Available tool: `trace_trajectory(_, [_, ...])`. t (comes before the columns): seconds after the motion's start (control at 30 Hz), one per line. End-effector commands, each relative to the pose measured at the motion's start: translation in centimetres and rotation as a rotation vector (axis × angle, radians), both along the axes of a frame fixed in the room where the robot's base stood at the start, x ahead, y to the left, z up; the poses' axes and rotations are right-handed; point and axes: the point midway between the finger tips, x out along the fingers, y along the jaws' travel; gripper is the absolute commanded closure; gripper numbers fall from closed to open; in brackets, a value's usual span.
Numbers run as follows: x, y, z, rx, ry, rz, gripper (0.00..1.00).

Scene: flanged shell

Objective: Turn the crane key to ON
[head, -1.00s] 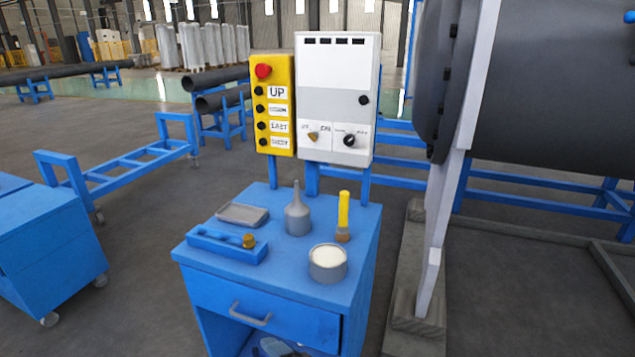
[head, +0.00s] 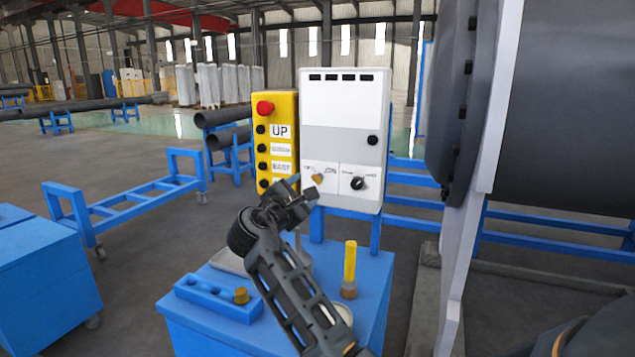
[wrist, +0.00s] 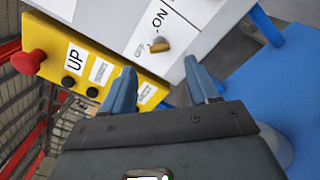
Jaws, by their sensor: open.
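The crane key (head: 317,178) is a small brass knob on the lower left of the white control panel (head: 345,105). In the wrist view the key (wrist: 159,45) sits near the ON lettering; the other label is hard to read. My gripper (head: 304,188) is in front of the panel's lower left corner. In the wrist view its two blue-grey fingers (wrist: 158,68) are apart and empty, and the key shows just beyond the gap between their tips. The fingers do not appear to touch the key. The key's exact angle is hard to tell.
A yellow button box (head: 277,145) with a red button hangs left of the panel. A black knob (head: 357,183) is right of the key. The blue cart (head: 215,325) below holds a yellow-handled tool (head: 349,268) and other items. A large flanged shell (head: 560,110) stands right.

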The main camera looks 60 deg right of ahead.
Motion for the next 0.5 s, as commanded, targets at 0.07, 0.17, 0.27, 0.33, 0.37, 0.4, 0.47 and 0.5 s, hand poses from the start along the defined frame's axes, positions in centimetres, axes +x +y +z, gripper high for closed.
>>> trace_trajectory(0.07, [0.0, -0.7, 0.3, -0.004, 0.006, -0.011, 0.40])
trace_trajectory(0.17, [0.0, -1.9, 0.4, -0.003, 0.006, -0.013, 0.40])
trace_trajectory(0.27, [0.1, -3.5, 0.4, -0.004, 0.006, -0.012, 0.40])
trace_trajectory(0.33, [0.2, -4.6, 0.4, -0.003, 0.005, -0.011, 0.40])
trace_trajectory(0.37, [0.3, -5.0, 0.4, -0.003, 0.005, -0.010, 0.40])
trace_trajectory(0.4, [0.3, -5.6, 0.3, -0.003, 0.005, -0.011, 0.40])
trace_trajectory(0.47, [0.4, -6.3, 0.4, -0.003, 0.004, -0.010, 0.40])
trace_trajectory(0.5, [0.5, -6.7, 0.4, -0.003, 0.005, -0.008, 0.40])
